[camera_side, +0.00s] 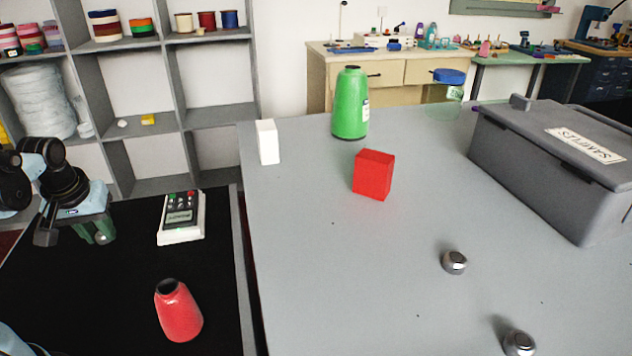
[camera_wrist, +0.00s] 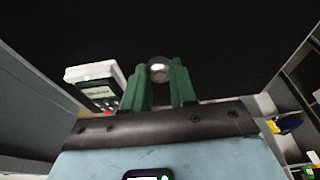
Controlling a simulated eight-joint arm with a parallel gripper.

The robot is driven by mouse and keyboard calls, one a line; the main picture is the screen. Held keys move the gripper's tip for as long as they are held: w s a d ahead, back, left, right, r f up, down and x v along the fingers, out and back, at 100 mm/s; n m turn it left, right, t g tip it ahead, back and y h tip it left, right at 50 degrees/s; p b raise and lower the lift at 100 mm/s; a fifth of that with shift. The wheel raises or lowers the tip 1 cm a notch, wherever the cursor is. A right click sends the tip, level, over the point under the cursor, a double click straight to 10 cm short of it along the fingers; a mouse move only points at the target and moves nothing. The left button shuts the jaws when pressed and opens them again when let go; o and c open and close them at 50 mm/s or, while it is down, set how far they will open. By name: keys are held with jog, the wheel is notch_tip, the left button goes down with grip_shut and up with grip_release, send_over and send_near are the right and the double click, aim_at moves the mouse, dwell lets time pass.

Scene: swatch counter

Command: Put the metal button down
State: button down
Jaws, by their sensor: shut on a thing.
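My gripper (camera_side: 95,234) is over the black surface at the left in the side view. Its green fingers are shut on a small round metal button (camera_wrist: 160,69), which shows between the fingertips in the wrist view. In the side view the button is mostly hidden by the fingers. Two more metal buttons, one nearer the middle (camera_side: 454,262) and one at the front edge (camera_side: 519,343), rest on the grey counter (camera_side: 330,270), apart from my gripper.
A white device (camera_side: 182,217) with a screen lies right of my gripper; it also shows in the wrist view (camera_wrist: 97,86). A red thread cone (camera_side: 178,311) stands in front. The counter holds a red block (camera_side: 374,174), white block (camera_side: 268,141), green cone (camera_side: 350,103) and grey box (camera_side: 540,170).

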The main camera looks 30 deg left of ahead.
aim_at(105, 257)
jog(key=a, duration=0.1)
jog(key=a+f, duration=0.2)
jog(key=shift+s+a+f, duration=0.15)
jog(key=shift+s+a, duration=0.15)
jog(key=shift+f, duration=2)
jog(key=c, duration=0.9)
grip_release()
jog(key=shift+f, duration=0.1)
